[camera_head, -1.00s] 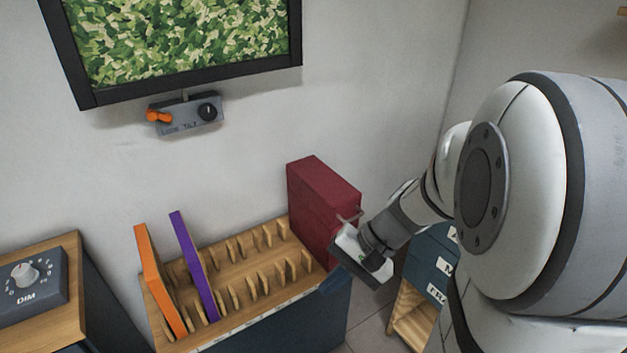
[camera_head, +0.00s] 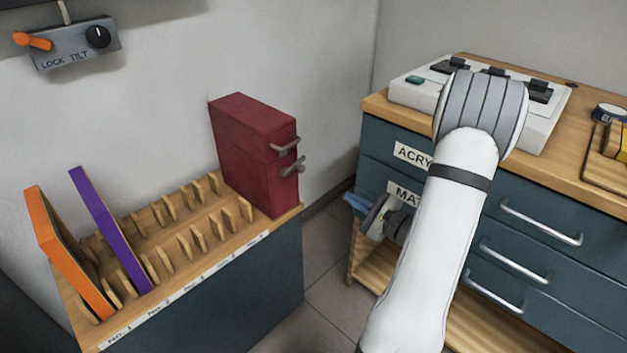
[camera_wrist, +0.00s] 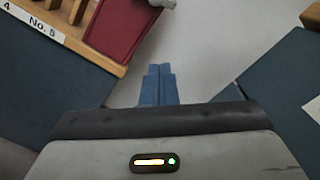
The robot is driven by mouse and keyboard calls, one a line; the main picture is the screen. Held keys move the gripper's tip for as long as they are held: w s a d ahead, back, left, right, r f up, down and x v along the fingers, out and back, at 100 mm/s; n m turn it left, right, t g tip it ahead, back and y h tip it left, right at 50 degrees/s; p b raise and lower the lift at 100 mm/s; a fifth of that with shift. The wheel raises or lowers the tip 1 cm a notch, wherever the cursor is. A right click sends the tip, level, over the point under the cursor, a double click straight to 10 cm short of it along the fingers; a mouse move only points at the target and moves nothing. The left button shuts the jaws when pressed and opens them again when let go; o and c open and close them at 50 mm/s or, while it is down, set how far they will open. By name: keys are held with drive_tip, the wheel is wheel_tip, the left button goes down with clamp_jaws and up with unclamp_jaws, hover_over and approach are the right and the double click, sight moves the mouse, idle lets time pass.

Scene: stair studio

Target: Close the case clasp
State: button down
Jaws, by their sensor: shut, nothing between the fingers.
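The dark red case (camera_head: 245,150) stands upright at the right end of the wooden slotted rack. Its narrow front face carries a grey handle (camera_head: 287,147) above a grey clasp (camera_head: 293,167); I cannot tell how the clasp is set. My gripper (camera_head: 352,203) is to the right of the case and apart from it, over the gap before the drawer cabinet. In the wrist view, the blue fingers of my gripper (camera_wrist: 159,70) are together and empty. The lower part of the case (camera_wrist: 118,28) shows there at the top, with a grey metal piece (camera_wrist: 163,3) at its edge.
The rack (camera_head: 175,222) holds an orange panel (camera_head: 68,262) and a purple panel (camera_head: 108,228) at left. A blue drawer cabinet (camera_head: 530,215) with protruding handles stands at right. Bare floor (camera_head: 325,245) lies between them. A lock and tilt box (camera_head: 75,45) is on the wall.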

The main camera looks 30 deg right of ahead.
sight(296, 167)
drive_tip(key=w+a+r+b, duration=0.2)
drive_tip(key=w+a, duration=0.4)
drive_tip(key=w, duration=0.3)
drive_tip(key=shift+w+a+r, duration=0.15)
drive_tip(key=shift+r, duration=0.35)
drive_tip(key=shift+b, duration=0.35)
